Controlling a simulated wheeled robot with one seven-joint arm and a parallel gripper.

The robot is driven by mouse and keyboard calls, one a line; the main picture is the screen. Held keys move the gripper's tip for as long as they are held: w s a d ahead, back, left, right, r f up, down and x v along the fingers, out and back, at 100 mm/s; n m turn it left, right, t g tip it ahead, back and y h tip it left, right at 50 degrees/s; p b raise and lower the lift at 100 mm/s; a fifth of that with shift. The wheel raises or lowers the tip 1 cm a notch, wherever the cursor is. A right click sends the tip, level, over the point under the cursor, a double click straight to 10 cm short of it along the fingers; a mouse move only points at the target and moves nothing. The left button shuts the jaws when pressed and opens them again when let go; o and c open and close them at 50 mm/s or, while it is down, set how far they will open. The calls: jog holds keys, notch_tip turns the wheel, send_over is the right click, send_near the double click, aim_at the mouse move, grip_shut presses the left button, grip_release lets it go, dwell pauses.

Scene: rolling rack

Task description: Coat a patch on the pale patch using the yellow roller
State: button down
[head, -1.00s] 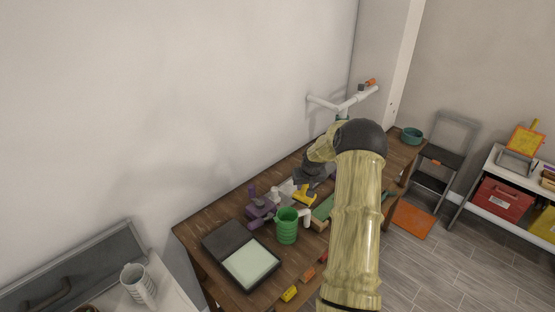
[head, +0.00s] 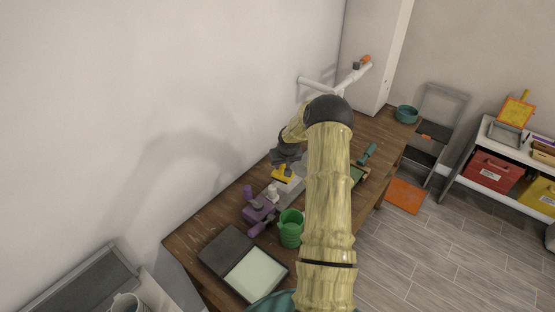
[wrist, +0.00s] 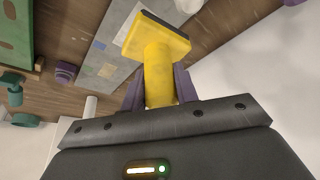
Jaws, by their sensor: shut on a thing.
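My gripper (head: 287,158) is shut on the yellow roller (head: 282,174), whose handle sits between the fingers. In the wrist view the yellow roller (wrist: 158,50) shows a flat, block-like head with a dark edge. It hangs over the table near the wall, over or beside a pale grey sheet (head: 296,190) with mottled marks. This sheet (wrist: 108,62) also lies behind the head in the wrist view; I cannot tell whether they touch. A pale green pad (head: 254,273) lies in an open black case at the table's near end. I cannot tell which pale area is the named patch.
A green cup (head: 290,230) and a purple tool (head: 258,210) stand close to the sheet. A white pipe (head: 338,84) juts from the wall beyond the gripper. A teal bowl (head: 406,114) is at the far end of the wooden table (head: 205,222).

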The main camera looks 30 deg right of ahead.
aim_at(282, 177)
jog(key=shift+w+d+f, duration=0.1)
jog(key=shift+w+f, duration=0.05)
jog(key=shift+w, duration=0.15)
jog(key=shift+s, duration=0.1)
jog(key=shift+f+b, duration=1.5)
jog(key=shift+f, duration=1.45)
jog(key=shift+f+b, duration=0.8)
jog(key=shift+f, duration=0.2)
jog(key=shift+w+d+r, duration=0.1)
jog(key=shift+w+d, duration=0.15)
jog(key=shift+d, duration=0.35)
jog(key=shift+w+d, duration=0.2)
jog(key=shift+d, duration=0.4)
jog(key=shift+w+d+r, duration=0.1)
jog(key=shift+w+d, duration=0.15)
jog(key=shift+d, duration=0.35)
